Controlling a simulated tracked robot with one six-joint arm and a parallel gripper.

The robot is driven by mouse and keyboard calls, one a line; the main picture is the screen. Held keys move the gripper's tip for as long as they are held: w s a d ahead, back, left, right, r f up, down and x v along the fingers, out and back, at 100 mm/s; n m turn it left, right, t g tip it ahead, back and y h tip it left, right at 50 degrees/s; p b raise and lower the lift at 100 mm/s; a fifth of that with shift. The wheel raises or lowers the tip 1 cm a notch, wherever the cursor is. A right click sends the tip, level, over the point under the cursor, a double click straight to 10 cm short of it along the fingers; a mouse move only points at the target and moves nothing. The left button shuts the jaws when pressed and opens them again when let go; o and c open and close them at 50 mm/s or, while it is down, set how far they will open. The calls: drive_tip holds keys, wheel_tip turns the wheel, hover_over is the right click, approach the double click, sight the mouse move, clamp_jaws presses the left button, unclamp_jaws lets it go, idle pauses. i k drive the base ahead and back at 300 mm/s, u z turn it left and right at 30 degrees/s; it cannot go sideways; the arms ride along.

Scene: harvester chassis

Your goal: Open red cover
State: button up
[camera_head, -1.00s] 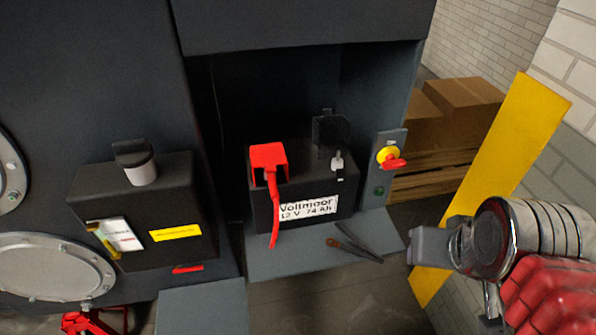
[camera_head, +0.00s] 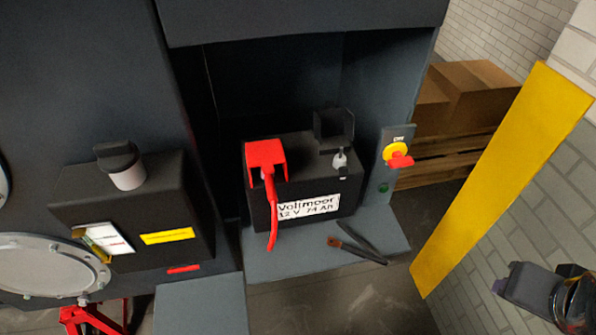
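The red cover (camera_head: 265,155) sits on the left end of the top of a black battery (camera_head: 305,178) labelled "Vollmoor 12 V 74 Ah". It looks seated over the terminal there, and a red cable (camera_head: 271,215) hangs from it down the battery's front. On the right end of the battery a black cover (camera_head: 334,126) stands raised, with a bare metal terminal (camera_head: 340,160) in front of it. My gripper (camera_head: 508,287) is at the lower right edge, far from the battery and partly out of frame. Its fingers are not clear enough to tell their opening.
The battery stands on a grey shelf (camera_head: 300,255) inside a dark recess. Pliers-like tools (camera_head: 357,248) lie at the shelf's front right. A red and yellow switch (camera_head: 397,154) is on the right post. A yellow bar (camera_head: 505,180) slants between my gripper and the recess.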

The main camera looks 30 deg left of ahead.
sight(267, 154)
drive_tip(key=z, duration=0.5)
drive_tip(key=k, duration=1.15)
drive_tip(key=u, duration=2.5)
